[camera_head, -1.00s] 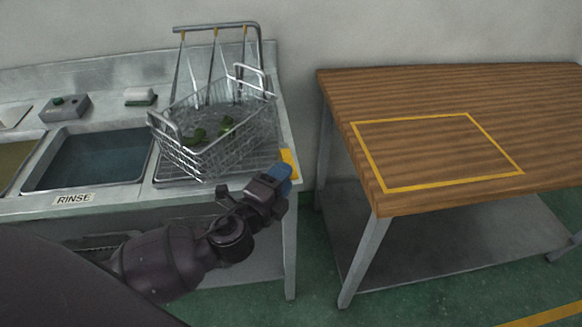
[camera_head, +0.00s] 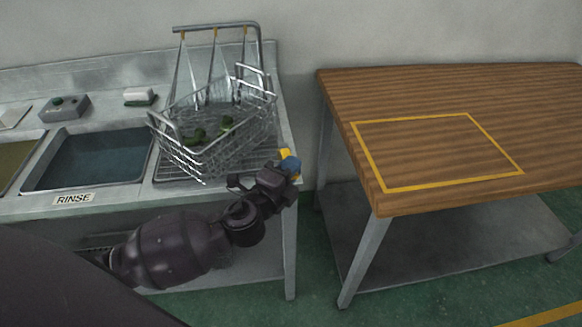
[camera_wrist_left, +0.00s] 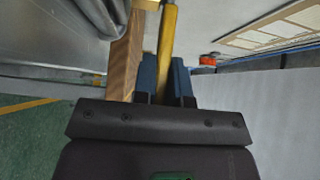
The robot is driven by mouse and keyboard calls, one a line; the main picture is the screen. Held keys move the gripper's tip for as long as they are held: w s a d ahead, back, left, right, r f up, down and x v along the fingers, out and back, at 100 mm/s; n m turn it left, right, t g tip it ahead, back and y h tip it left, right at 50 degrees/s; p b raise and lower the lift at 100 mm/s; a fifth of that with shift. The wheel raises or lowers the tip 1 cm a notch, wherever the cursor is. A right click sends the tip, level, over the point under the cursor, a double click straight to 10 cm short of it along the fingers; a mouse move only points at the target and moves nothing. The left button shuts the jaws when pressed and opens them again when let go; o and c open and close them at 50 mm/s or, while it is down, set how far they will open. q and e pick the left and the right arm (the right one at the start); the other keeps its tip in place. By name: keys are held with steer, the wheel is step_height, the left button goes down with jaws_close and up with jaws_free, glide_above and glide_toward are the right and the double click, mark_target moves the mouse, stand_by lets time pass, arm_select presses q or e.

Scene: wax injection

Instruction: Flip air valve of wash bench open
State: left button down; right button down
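The yellow lever of the air valve (camera_head: 286,154) is at the right front edge of the wash bench. In the left wrist view the yellow lever (camera_wrist_left: 168,35) runs down between the two blue fingertips. My left gripper (camera_head: 289,166) is at the lever, with its blue fingers on either side of it. In the left wrist view the left gripper (camera_wrist_left: 165,77) has its fingers close together and the lever fills the narrow gap. The valve body is hidden in the head view. My right gripper is not in view.
The wash bench (camera_head: 110,200) has a rinse basin (camera_head: 90,158) and a wire basket (camera_head: 215,130) with green pieces, close behind my left gripper. A wooden table (camera_head: 440,90) with a yellow outline stands to the right. A gap of floor separates the two.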

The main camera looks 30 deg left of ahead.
arm_select(q)
steer(key=shift+s+a, duration=0.1)
steer(key=shift+s+a+m+h, duration=0.15)
steer(key=shift+m+h, duration=0.35)
steer(key=shift+h, duration=0.3)
steer(key=c, duration=1.2)
jaws_free()
steer(key=shift+o, duration=0.2)
steer(key=s+a, duration=0.2)
steer(key=s, duration=0.8)
steer(key=shift+s, duration=0.3)
steer(key=shift+a, duration=0.1)
